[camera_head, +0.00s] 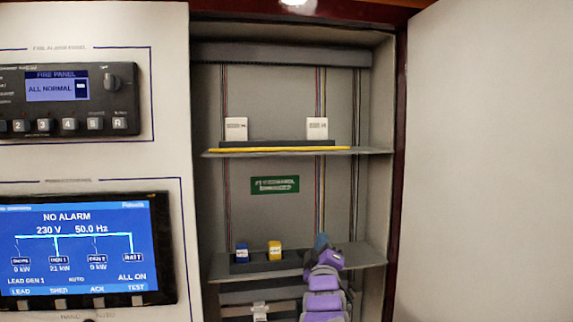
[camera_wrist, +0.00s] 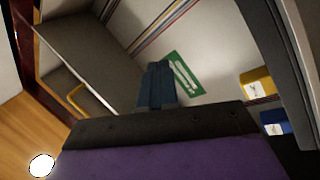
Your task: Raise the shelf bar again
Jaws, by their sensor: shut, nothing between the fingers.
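The yellow shelf bar (camera_head: 280,149) runs along the front of the upper shelf (camera_head: 365,151) in the head view. A curved yellow piece (camera_wrist: 76,98) shows by a grey panel in the wrist view; I cannot tell whether it is the same bar. My gripper (camera_head: 322,241) is at the right part of the lower shelf, below the upper shelf and apart from the bar. Its blue fingers (camera_wrist: 157,85) are together and empty in the wrist view, with the green sign (camera_wrist: 184,75) behind them.
Two white breakers (camera_head: 236,129) stand on the upper shelf. A blue block (camera_head: 242,253) and a yellow block (camera_head: 275,250) stand on the lower shelf (camera_head: 355,257), left of my gripper. A white door (camera_head: 485,160) is at right; alarm panels (camera_head: 75,105) are at left.

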